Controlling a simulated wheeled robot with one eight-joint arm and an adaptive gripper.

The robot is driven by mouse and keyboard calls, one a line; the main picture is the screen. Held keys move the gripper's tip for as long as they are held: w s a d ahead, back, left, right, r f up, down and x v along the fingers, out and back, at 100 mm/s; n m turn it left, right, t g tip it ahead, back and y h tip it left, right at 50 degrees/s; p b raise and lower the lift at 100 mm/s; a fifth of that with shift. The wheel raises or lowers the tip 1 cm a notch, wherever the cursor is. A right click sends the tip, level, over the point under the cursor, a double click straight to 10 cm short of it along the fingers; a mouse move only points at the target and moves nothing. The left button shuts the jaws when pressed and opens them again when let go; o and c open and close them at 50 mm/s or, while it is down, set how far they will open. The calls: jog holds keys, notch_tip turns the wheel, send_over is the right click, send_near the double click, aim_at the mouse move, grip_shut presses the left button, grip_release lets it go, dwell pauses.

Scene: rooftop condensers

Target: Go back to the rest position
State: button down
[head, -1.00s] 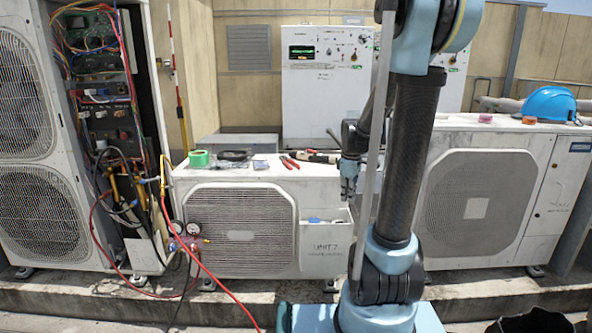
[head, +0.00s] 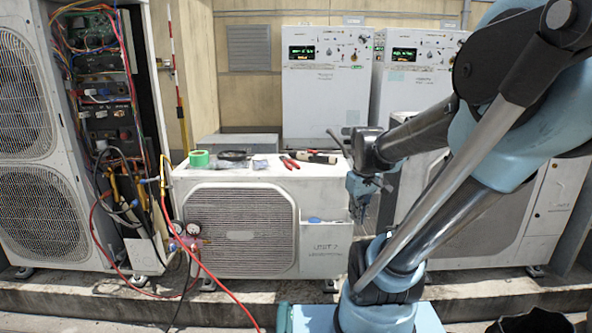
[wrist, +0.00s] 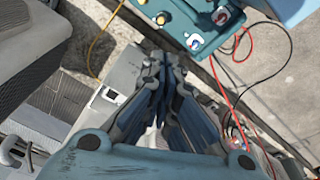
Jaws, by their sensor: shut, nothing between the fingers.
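My gripper (head: 361,212) hangs fingers-down in the head view, in front of the right end of the low condenser marked UNIT 2 (head: 240,232). Its fingers look closed and hold nothing. In the wrist view my gripper (wrist: 163,65) shows its two fingers close together, with no object between them. My arm is folded and leans to the right across the head view. It hides much of the right condenser (head: 541,215).
On the low condenser's top lie green tape (head: 199,158), red-handled pliers (head: 289,162) and another tool (head: 318,158). An open unit (head: 108,120) with bare wiring stands left. A red hose (head: 215,284) runs across the floor. White cabinets (head: 326,115) stand behind.

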jog(key=s+f+m, duration=0.4)
jog(key=s, duration=0.4)
jog(key=shift+s+f+m+t, duration=0.15)
jog(key=shift+s+m+t, duration=0.15)
jog(key=shift+s+m, duration=0.1)
jog(key=shift+w+f, duration=0.2)
jog(key=shift+w, duration=0.25)
